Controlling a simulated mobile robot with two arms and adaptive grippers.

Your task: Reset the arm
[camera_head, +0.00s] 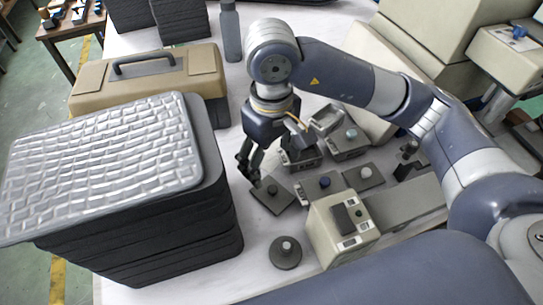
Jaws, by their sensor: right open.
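My right arm comes in from the right and bends down over the white table. My right gripper (247,170) is open, with its fingers pointing down beside the stack of trays. No object shows between its fingers. A small dark plate with a knob (272,192) lies just below and right of the fingertips. I cannot tell whether the fingers touch it. My left gripper is not in view.
A tall stack of dark trays with a silver textured panel on top (105,155) stands at the left. A beige toolbox (150,80) is behind it. A beige control box (340,228), a round knob piece (285,252) and several small knobbed blocks crowd the right. A grey bottle (231,35) stands behind.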

